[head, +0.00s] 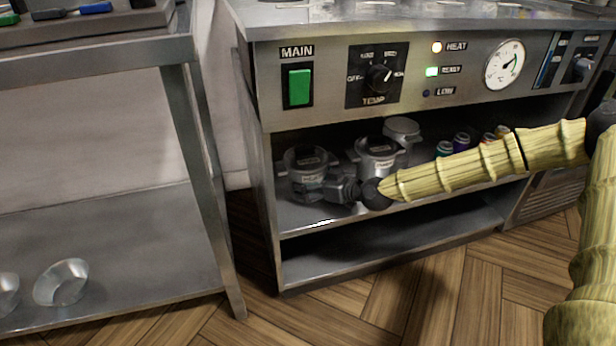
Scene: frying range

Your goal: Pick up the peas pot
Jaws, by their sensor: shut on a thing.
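Three metal pots stand in the upper shelf bay under the range. The left pot (303,157) has a dark top with a small label. The middle pot (378,150) looks alike, and a third pot (402,128) stands behind it. The labels are too small to read, so I cannot tell which is the peas pot. My gripper (308,190) reaches in from the right and is shut on the left pot, low at its front. The gripper hides the pot's lower front, and I cannot tell whether the pot touches the shelf.
The range's control panel (330,75) overhangs the bay. Several small coloured cans (461,141) stand to the right, behind my arm. The lower shelf (350,252) looks empty. A steel table (100,235) at left holds metal bowls (62,282) on its lower shelf.

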